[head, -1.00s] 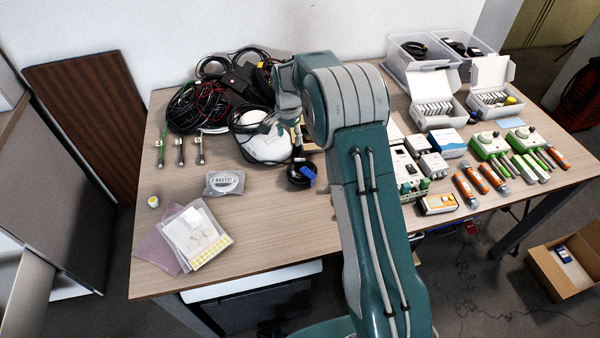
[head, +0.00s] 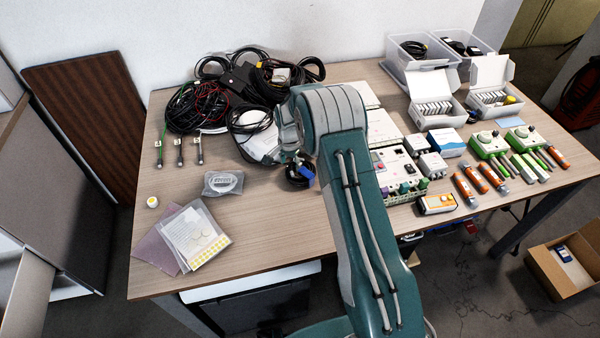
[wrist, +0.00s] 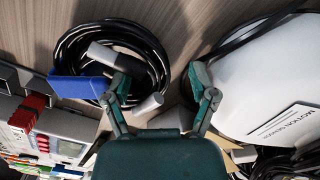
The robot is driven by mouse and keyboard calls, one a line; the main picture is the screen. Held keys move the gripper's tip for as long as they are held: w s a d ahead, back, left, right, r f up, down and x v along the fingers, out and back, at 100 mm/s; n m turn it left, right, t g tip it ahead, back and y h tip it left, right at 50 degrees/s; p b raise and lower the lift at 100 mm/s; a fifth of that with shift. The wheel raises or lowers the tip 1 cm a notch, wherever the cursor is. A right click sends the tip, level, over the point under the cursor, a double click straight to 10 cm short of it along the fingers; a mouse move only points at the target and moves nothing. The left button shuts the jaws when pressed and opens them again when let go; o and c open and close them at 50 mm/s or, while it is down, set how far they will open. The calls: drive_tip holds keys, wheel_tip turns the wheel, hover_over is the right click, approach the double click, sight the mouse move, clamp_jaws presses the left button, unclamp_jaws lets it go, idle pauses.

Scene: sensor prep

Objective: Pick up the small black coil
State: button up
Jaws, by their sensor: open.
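The small black coil (head: 294,180) lies on the table just in front of the white domed device, with a blue connector (head: 307,172) on it. In the wrist view the coil (wrist: 153,48) is a loop of black cable at upper left, with its blue connector (wrist: 78,88) and grey plug ends over it. My gripper (wrist: 160,76) is open and empty. Its left finger overlaps the coil's lower right part in the picture, and its right finger is by the white device. I cannot tell whether they touch. In the head view my arm hides most of the gripper.
The white device (wrist: 275,80), marked "motion sensor", stands close on the right in the wrist view. A heap of black cables (head: 205,105) lies behind. Electronic boxes (head: 395,170) stand right of my arm. The table's front left is partly clear, around a bagged item (head: 223,184).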

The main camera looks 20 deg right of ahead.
drive_tip(key=shift+a, duration=0.1)
clamp_jaws()
